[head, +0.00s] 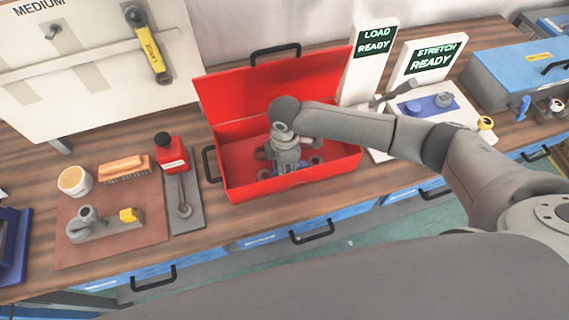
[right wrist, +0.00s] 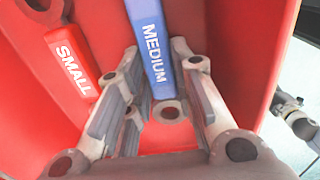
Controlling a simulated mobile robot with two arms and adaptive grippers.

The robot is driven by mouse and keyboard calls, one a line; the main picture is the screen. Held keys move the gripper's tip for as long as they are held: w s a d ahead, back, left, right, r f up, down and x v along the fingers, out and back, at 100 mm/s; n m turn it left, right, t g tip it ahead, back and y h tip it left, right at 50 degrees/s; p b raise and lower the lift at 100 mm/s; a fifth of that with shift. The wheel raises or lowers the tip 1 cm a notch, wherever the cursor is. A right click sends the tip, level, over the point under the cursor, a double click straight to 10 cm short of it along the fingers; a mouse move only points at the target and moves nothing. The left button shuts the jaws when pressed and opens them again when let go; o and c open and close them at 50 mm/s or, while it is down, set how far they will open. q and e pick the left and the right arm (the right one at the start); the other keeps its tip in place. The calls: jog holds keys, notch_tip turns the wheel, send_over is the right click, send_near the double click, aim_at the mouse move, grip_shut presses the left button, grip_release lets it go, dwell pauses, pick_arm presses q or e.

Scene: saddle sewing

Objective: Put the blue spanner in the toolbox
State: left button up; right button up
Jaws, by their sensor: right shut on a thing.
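The red toolbox (head: 225,92) stands open on the bench with its lid raised at the back. My right gripper (head: 289,166) reaches down inside it; the arm and hand hide much of the interior. In the right wrist view, the blue spanner (right wrist: 150,40), marked MEDIUM, lies between the fingers of the gripper (right wrist: 156,62), which is shut on it. Red toolbox walls surround it there. Whether the spanner touches the floor of the box is unclear. My left gripper is not in view.
A red spanner (right wrist: 76,62) marked SMALL lies in the toolbox, left of the blue one. A yellow spanner (head: 149,45) hangs on the white board (head: 95,95). A red bottle (head: 171,155) stands left of the toolbox; two signs (head: 372,45) stand right.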

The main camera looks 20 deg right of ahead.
jog(key=o, duration=0.9)
jog(key=shift+o, duration=0.2)
notch_tip(320, 180, up, 12)
dwell(0.4)
